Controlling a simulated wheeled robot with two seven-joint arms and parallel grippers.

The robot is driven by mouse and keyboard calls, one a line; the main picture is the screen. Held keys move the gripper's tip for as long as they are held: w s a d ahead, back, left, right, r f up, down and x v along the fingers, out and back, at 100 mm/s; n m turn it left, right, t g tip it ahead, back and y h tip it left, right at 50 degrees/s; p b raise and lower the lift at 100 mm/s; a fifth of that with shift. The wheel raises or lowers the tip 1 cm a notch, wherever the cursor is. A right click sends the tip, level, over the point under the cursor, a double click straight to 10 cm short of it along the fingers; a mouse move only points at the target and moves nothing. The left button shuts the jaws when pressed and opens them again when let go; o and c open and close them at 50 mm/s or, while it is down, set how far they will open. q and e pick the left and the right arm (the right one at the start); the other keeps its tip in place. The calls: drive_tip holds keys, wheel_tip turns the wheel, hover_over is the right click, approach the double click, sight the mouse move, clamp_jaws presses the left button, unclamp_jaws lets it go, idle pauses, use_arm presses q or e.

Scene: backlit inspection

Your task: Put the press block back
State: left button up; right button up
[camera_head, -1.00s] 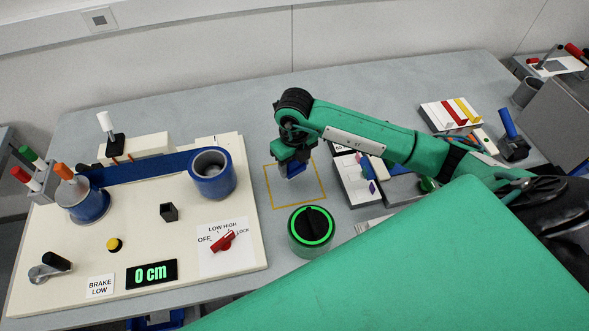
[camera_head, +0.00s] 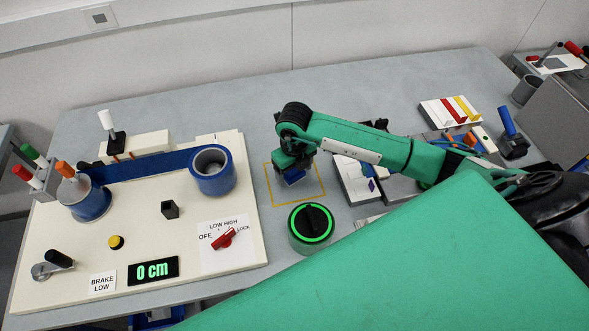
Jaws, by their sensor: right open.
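My right gripper (camera_head: 293,174) points down over the yellow outlined square (camera_head: 322,193) on the bench. It is open. A small blue piece (camera_head: 295,177) shows at its fingertips; the gripper partly hides it, and I cannot tell whether it is the press block or part of the gripper. A small dark block (camera_head: 170,210) stands on the cream panel (camera_head: 140,222), well to the left of the gripper. I cannot tell for sure which thing is the press block. My left gripper is not in view.
A round green-ringed knob unit (camera_head: 311,228) stands just in front of the square. The panel carries a blue belt (camera_head: 150,169), a blue roller (camera_head: 212,171), a red switch (camera_head: 224,238) and a "0 cm" display (camera_head: 153,271). Trays with coloured parts (camera_head: 450,112) lie at right.

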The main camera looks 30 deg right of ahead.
drive_tip(key=shift+r, duration=0.1)
drive_tip(key=shift+r, duration=0.2)
wheel_tip(320, 180, up, 10)
drive_tip(key=b, duration=0.3)
drive_tip(key=shift+r, duration=0.9)
